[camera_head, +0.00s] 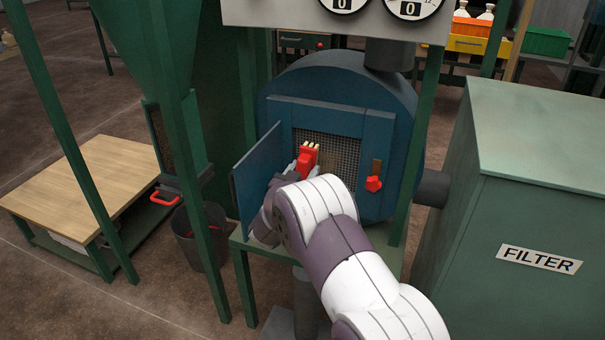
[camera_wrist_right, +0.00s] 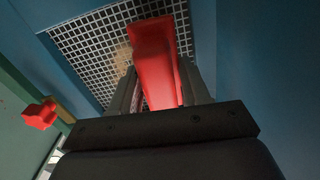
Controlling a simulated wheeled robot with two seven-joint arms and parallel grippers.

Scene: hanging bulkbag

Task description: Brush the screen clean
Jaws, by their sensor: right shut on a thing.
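The screen (camera_head: 340,152) is a grey mesh set in the opening of a round blue housing; it also shows in the right wrist view (camera_wrist_right: 85,38). A blue door (camera_head: 258,178) stands open at the left of the opening. My right gripper (camera_head: 300,163) is in front of the screen, shut on the red handle of a brush (camera_head: 309,158) with pale bristles. In the right wrist view the red brush (camera_wrist_right: 156,65) sits between the fingers, over the mesh. I cannot tell whether the bristles touch the mesh. My left gripper is not in view.
A red knob (camera_head: 374,184) sits right of the opening. A green filter cabinet (camera_head: 530,200) stands at the right. Green posts, a dark bucket (camera_head: 203,240) and a low wooden table (camera_head: 85,175) are at the left. Two gauges (camera_head: 412,8) are above.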

